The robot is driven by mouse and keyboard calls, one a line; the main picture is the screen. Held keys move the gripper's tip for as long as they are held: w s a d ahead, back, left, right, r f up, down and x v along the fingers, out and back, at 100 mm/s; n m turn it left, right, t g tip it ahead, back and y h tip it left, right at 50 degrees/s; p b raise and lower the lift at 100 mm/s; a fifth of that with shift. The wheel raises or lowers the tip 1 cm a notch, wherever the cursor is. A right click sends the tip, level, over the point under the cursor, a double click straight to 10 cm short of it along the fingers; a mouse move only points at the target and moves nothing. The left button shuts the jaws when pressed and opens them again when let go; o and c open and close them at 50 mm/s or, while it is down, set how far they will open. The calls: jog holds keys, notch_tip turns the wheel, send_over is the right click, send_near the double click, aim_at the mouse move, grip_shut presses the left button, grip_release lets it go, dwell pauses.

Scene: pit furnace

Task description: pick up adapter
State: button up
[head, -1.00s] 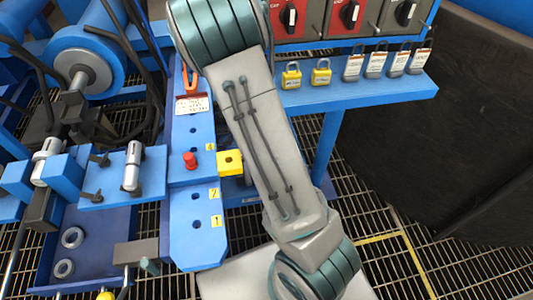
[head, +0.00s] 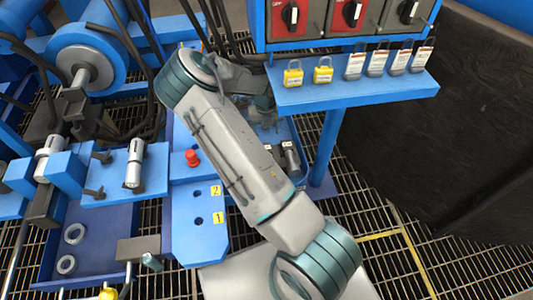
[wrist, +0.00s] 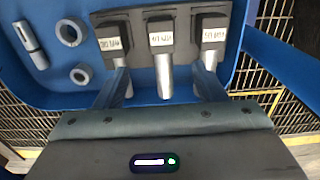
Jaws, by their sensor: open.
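In the wrist view, three pieces with black square heads, white labels and silver shanks lie side by side in a blue tray (wrist: 258,42): a left one (wrist: 113,44), a middle one (wrist: 161,40) and a right one (wrist: 209,36). The labels are too blurred to read surely, so I cannot tell which piece is the adapter. My gripper (wrist: 162,76) is open; its fingers stand on either side of the middle shank, near the left and right shanks. Contact cannot be told. In the head view some of these pieces (head: 291,156) show beside my arm, which hides part of the tray.
The wrist view also shows two grey rings (wrist: 70,32) (wrist: 81,75) and a slotted pin (wrist: 31,45) in the tray. In the head view a blue shelf with padlocks (head: 345,92) stands right of my arm. A blue numbered plate (head: 200,240) with a red knob (head: 192,158) lies left.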

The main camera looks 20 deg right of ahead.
notch_tip(320, 180, down, 7)
jog(key=b, duration=0.3)
jog(key=shift+f, duration=0.15)
jog(key=f+b, duration=0.4)
jog(key=f, duration=0.1)
jog(key=shift+w+d, duration=0.2)
grip_shut()
jog(key=shift+r, duration=0.15)
notch_tip(320, 180, up, 18)
jog(key=p, duration=0.9)
